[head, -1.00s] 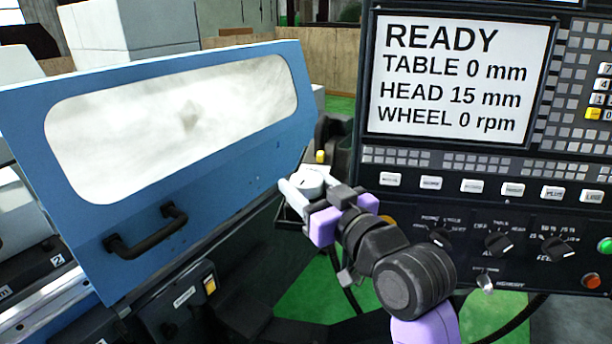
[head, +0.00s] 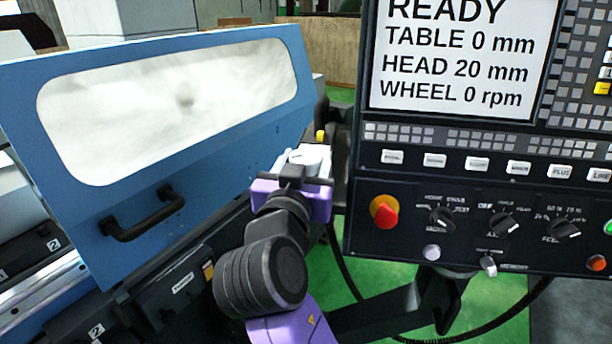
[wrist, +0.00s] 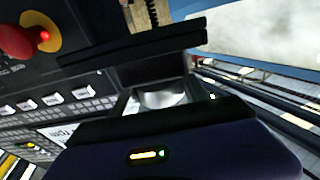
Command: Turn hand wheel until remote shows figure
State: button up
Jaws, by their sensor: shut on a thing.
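A light grey-white unit with a round white hand wheel (head: 311,154) on top sits between the blue door and the control panel. My gripper (head: 303,174) is at it from the near side, shut on the hand wheel as far as I can tell; its fingers partly hide the unit. In the wrist view the round white part (wrist: 163,97) shows between the dark fingers (wrist: 160,84). The screen (head: 455,60) on the control panel reads READY, TABLE 0 mm, HEAD 20 mm, WHEEL 0 rpm.
The blue machine door (head: 170,115) with a black handle (head: 143,215) stands to the left. The control panel (head: 400,240) with a red stop button (head: 384,212) and several knobs is close on the right. Green floor (head: 385,275) shows below.

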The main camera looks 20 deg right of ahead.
jog(key=m+g+h+b, duration=0.3)
jog(key=h+b, duration=0.1)
jog(key=shift+f+m+g, duration=0.3)
jog(key=shift+d+r+m+g+h+b, duration=0.1)
jog(key=shift+r+m+g+h+b, duration=0.05)
jog(key=shift+m+g+h+b, duration=1.5)
jog(key=shift+g+y, duration=0.35)
jog(key=o, duration=1.4)
jog(key=shift+c, duration=0.2)
jog(key=shift+r, duration=0.1)
jog(key=b+v, duration=0.1)
jog(key=v, duration=0.6)
jog(key=shift+s+a, duration=0.15)
jog(key=shift+a, duration=0.2)
